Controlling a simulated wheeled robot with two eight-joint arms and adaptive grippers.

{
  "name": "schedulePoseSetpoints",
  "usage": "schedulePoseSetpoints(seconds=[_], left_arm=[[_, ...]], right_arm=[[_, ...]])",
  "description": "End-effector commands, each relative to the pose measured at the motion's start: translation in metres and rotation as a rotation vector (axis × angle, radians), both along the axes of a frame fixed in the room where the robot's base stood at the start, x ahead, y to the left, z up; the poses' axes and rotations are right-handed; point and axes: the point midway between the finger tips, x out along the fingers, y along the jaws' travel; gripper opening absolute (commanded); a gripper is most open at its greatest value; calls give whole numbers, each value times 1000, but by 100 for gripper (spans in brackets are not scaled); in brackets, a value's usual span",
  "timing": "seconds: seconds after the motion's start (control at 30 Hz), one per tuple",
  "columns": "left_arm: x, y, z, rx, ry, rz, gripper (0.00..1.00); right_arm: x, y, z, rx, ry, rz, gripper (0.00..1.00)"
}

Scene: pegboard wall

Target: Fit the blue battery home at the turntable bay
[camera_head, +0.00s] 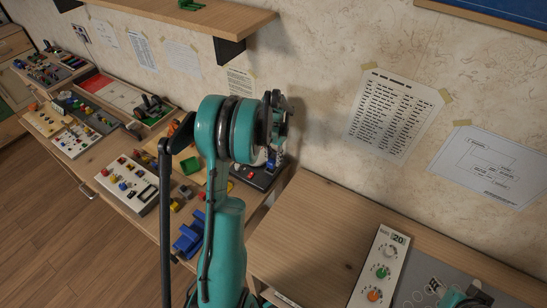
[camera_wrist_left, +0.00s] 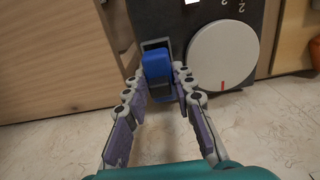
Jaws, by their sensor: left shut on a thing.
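In the left wrist view, the blue battery (camera_wrist_left: 157,65) stands between the fingertips of my left gripper (camera_wrist_left: 156,82), which is shut on it. The battery is over a grey-framed bay (camera_wrist_left: 155,44) in a dark panel (camera_wrist_left: 178,18); how deep it sits in the bay I cannot tell. The round white turntable (camera_wrist_left: 222,55), with a red mark, is right beside the bay. A dark panel (camera_head: 258,177) shows just behind the wrist.
The wooden bench (camera_head: 130,215) on the left holds several panels and small parts, including a blue block piece (camera_head: 190,236). A dial panel (camera_head: 380,271) lies on the right bench (camera_head: 310,235). A shelf (camera_head: 205,17) juts from the wall above.

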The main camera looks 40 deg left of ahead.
Motion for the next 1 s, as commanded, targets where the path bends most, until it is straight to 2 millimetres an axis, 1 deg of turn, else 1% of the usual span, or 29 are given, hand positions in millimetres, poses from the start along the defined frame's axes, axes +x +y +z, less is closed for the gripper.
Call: schedulePoseSetpoints(seconds=[0.6, 1.0], left_arm=[[0, 0, -14, 0, 0, 0, 0], [0, 0, -14, 0, 0, 0, 0]], right_arm=[[0, 0, -11, 0, 0, 0, 40], [0, 0, -11, 0, 0, 0, 40]])
